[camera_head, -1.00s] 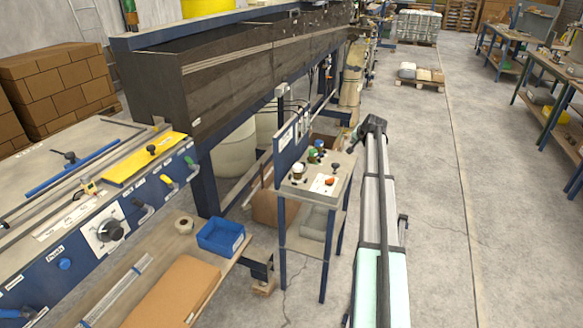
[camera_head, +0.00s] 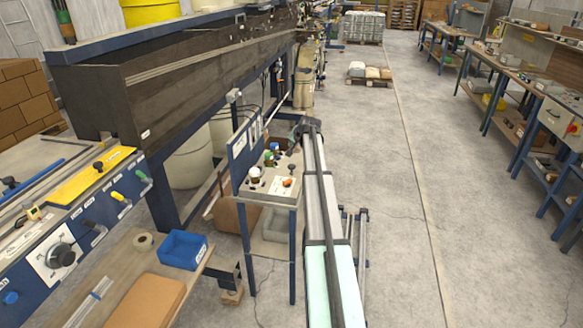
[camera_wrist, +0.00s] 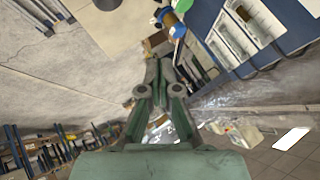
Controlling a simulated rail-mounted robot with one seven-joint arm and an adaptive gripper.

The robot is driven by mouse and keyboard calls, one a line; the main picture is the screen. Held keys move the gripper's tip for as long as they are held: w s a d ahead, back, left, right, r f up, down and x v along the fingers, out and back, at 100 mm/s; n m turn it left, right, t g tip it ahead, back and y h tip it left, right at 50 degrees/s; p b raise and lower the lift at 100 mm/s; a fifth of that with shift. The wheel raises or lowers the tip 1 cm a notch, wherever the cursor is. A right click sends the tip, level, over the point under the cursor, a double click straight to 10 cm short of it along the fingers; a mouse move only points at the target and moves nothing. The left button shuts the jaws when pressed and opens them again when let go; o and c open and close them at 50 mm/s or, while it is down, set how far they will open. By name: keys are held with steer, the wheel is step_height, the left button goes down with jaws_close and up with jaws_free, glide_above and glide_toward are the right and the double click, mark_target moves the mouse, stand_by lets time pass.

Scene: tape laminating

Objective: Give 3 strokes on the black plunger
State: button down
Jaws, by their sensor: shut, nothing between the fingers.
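A small blue-framed stand (camera_head: 250,215) carries a grey top with several knobs. A black knob on a stem, which looks like the black plunger (camera_head: 292,167), stands at the right side of that top. A red-orange knob (camera_head: 288,182) is just in front of it, with white, green and blue knobs to its left. In the wrist view my gripper (camera_wrist: 158,66) has its green-grey fingers together, with nothing held. A blurred blue knob (camera_wrist: 178,30) shows just beyond the fingertips.
A control panel (camera_head: 25,270) with a dial and coloured handles stands at the left. Below it a shelf holds a blue bin (camera_head: 184,249) and a tape roll (camera_head: 143,242). Workbenches (camera_head: 500,75) line the right. The floor (camera_head: 390,150) between is open.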

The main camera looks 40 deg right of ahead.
mark_target(292, 166)
steer(key=shift+f+b, duration=1.5)
steer(key=shift+f, duration=2.5)
steer(key=shift+f, duration=0.1)
steer(key=shift+f+b, duration=0.3)
steer(key=shift+f+b, duration=0.8)
steer(key=shift+f, duration=0.6)
steer(key=shift+r, duration=0.15)
steer(key=shift+r+p, duration=0.5)
steer(key=shift+r, duration=1.15)
steer(key=shift+r, duration=0.1)
steer(key=shift+r+p, duration=0.8)
steer(key=shift+r, duration=1.6)
